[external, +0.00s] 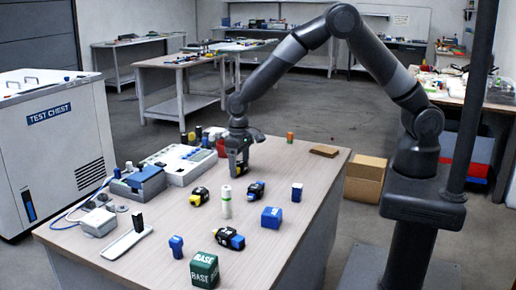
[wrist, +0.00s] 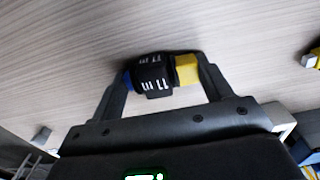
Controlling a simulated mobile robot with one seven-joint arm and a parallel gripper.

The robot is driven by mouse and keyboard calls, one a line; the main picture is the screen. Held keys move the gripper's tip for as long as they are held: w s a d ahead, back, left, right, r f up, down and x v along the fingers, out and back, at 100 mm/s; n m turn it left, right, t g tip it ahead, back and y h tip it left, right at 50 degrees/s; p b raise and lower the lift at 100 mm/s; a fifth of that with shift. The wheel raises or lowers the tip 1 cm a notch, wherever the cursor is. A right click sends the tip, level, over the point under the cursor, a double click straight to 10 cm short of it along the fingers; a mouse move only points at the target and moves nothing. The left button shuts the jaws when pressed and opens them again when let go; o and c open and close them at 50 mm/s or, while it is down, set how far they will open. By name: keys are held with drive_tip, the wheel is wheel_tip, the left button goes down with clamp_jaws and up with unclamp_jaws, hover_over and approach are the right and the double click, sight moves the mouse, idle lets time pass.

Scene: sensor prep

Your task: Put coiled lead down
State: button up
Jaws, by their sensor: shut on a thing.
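My gripper (external: 238,172) is over the back right part of the wooden table (external: 130,262), fingers pointing down. In the wrist view my gripper (wrist: 162,73) is shut on the coiled lead (wrist: 154,78), a black bundle with white marks, a blue end at left and a yellow end at right. The lead lies across between the two fingers. It is close to the tabletop; I cannot tell whether it touches. In the external view the fingers mostly hide it.
A white instrument (external: 180,164) is left of my gripper. A brown flat block (external: 324,151) lies right, with bare table before it.

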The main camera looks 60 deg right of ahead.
sight(240, 163)
drive_tip(key=o, duration=1)
drive_tip(key=shift+f, duration=0.1)
wheel_tip(240, 163, up, 12)
drive_tip(key=shift+r, duration=0.2)
